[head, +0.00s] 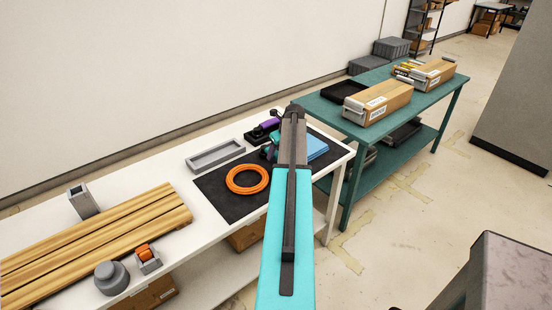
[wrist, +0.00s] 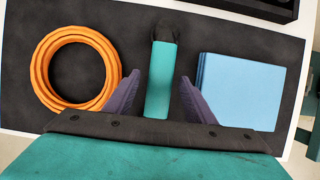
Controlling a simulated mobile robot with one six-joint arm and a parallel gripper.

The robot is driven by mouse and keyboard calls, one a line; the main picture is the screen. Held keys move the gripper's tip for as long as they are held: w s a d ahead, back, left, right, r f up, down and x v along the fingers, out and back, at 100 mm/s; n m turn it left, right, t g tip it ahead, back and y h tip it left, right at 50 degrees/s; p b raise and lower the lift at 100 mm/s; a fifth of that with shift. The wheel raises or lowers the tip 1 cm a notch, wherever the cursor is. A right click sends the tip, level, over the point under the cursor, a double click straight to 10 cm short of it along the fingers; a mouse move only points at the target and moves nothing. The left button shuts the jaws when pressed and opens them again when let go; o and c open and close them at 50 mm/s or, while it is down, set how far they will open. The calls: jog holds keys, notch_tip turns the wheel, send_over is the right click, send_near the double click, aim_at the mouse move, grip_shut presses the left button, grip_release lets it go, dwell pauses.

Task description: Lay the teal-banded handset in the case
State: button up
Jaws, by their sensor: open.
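The teal-banded handset (wrist: 161,80) lies on the dark mat (wrist: 131,29) in the wrist view, its black end pointing away from me. My gripper (wrist: 160,80) is open, with one dark purple finger on each side of the handset and visible gaps to it. I cannot tell how far above the mat the fingers are. In the head view my arm hides most of this spot.
An orange hose coil (wrist: 41,72) lies left of the handset and a blue folder (wrist: 243,92) right. Wooden planks (head: 100,240) cover the table's left. A teal table (head: 425,97) with boxes stands right.

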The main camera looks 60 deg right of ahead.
aim_at(277, 154)
jog(key=shift+p+x, duration=0.35)
jog(key=shift+x, duration=0.95)
jog(key=shift+f, duration=0.3)
jog(key=shift+c, duration=0.4)
grip_shut()
jog(key=shift+r, duration=0.15)
jog(key=shift+r+b, duration=0.55)
jog(key=shift+r, duration=0.45)
jog(key=shift+r+b, duration=0.35)
jog(key=shift+r, duration=0.5)
jog(key=s+a+b, duration=0.2)
jog(key=s+a, duration=0.2)
jog(key=a, duration=0.2)
jog(key=s+a+r+b, duration=0.1)
jog(key=s+a+b, duration=0.1)
jog(key=s+a, duration=0.2)
jog(key=a, duration=0.3)
jog(key=shift+s+a+r, duration=0.15)
jog(key=shift+s+r, duration=0.1)
jog(key=shift+s, duration=0.15)
